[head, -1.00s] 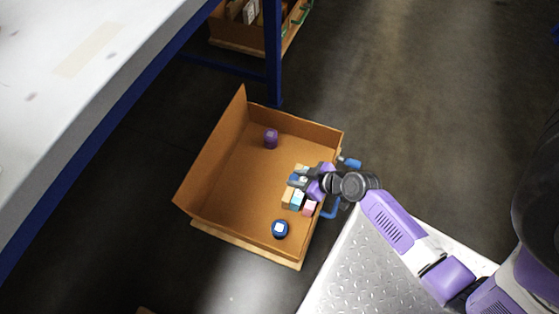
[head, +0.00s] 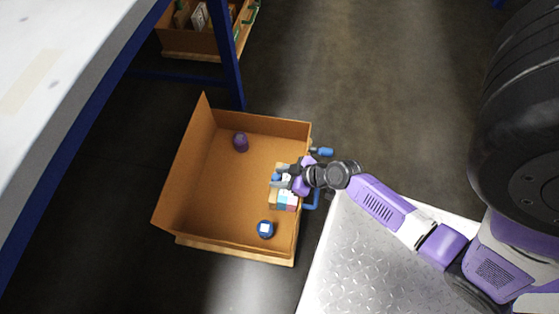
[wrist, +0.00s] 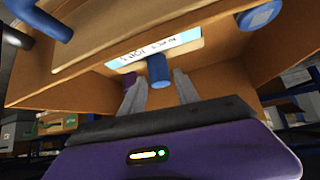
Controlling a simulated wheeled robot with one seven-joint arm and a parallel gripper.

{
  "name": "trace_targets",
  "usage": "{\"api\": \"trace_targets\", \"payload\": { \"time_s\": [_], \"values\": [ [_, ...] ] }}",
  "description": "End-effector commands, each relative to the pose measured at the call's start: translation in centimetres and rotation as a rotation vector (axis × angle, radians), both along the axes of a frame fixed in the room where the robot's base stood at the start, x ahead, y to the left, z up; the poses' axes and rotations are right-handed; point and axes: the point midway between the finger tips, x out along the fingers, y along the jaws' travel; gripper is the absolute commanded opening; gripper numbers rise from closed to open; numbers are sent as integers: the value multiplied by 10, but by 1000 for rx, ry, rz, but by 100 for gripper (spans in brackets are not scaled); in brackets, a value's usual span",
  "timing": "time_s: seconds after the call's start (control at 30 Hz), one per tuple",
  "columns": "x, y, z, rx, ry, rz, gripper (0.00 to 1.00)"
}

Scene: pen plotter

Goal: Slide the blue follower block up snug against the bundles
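My gripper (head: 281,180) is low inside the right side of an open cardboard box (head: 209,190). In the wrist view its two grey fingers (wrist: 160,84) stand apart on either side of a short blue post (wrist: 158,70). A gap shows beside the right finger, so it looks open. The post seems to be part of the blue follower block, whose body I cannot make out. Small tan, light-blue and pink bundles (head: 285,200) lie just below the gripper in the head view, partly hidden by it. Contact between block and bundles cannot be told.
A round blue piece with a white square (head: 265,229) sits near the box's front. A purple piece (head: 241,142) stands towards the back. The box's left floor is bare. A blue shelf post (head: 229,72) rises behind, and a metal-plate surface (head: 365,262) lies right.

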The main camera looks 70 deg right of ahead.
Motion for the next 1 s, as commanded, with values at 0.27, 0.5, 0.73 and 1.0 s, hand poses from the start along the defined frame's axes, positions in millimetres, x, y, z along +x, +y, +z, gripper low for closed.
{"api": "trace_targets", "payload": {
  "time_s": [0.27,0.5,0.73,1.0],
  "values": [
    [-28,0,30,-1,3,1,38],
    [-50,0,51,0,1,0,38],
    [-55,0,54,-1,1,-1,38],
    [-54,-4,59,-1,-5,-18,50]
  ]
}}
